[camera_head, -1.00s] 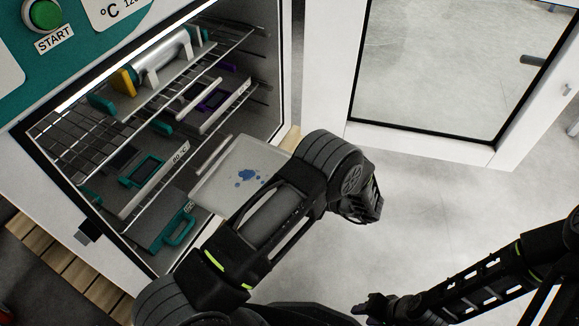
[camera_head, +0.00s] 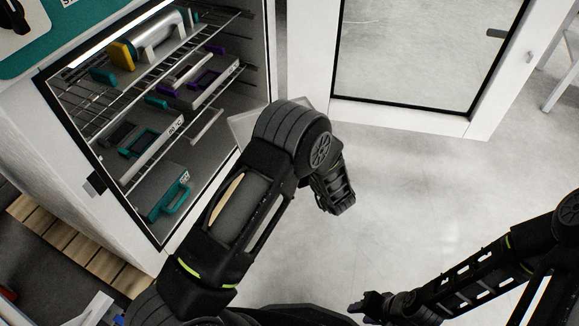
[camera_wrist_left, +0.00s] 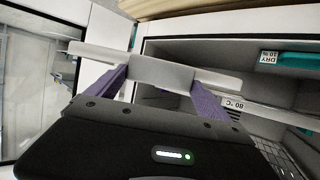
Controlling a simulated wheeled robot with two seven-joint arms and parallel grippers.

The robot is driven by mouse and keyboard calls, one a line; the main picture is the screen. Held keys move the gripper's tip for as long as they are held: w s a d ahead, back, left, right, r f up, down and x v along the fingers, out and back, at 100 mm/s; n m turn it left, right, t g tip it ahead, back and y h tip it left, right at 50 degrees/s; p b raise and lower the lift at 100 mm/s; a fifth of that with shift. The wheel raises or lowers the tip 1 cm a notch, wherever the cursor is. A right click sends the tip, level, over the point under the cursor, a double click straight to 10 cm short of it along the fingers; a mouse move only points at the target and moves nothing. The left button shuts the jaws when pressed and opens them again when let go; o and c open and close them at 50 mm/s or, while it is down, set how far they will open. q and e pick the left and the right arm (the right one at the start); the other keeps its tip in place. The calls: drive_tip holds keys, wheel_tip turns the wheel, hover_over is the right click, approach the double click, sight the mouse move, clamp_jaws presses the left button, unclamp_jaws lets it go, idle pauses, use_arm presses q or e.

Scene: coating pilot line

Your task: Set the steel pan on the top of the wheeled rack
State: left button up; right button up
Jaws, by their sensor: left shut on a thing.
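The steel pan (camera_head: 243,124) is a light grey, shallow sheet at the right side of the open oven's mouth in the head view, mostly hidden behind my left arm. In the left wrist view, my left gripper (camera_wrist_left: 160,74), with purple fingers, is shut on the pan (camera_wrist_left: 90,51); its thin edge runs across the picture. The left gripper is hidden in the head view. My right gripper (camera_head: 371,305) is low in the head view, over the floor and away from the pan; its finger gap is too small to judge. I cannot make out the wheeled rack.
The open oven (camera_head: 225,130) holds wire shelves with a metal cylinder (camera_head: 160,35), teal-handled trays and a purple-handled tray. Its windowed door (camera_head: 400,118) stands open at the right. A wooden pallet (camera_head: 75,250) lies below. The grey floor (camera_head: 430,180) at centre right is clear.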

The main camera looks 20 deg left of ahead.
use_arm(q)
wheel_tip(320, 180, up, 15)
drive_tip(key=s+d+m+t+h+b, duration=0.1)
drive_tip(key=d+m+t+h+b, duration=0.1)
drive_tip(key=m+h, duration=0.6)
drive_tip(key=shift+s+f+m+t+h+b, duration=0.15)
drive_tip(key=shift+s+m+t+h+b, duration=0.25)
drive_tip(key=shift+t+h+b, duration=0.5)
drive_tip(key=shift+a, duration=0.1)
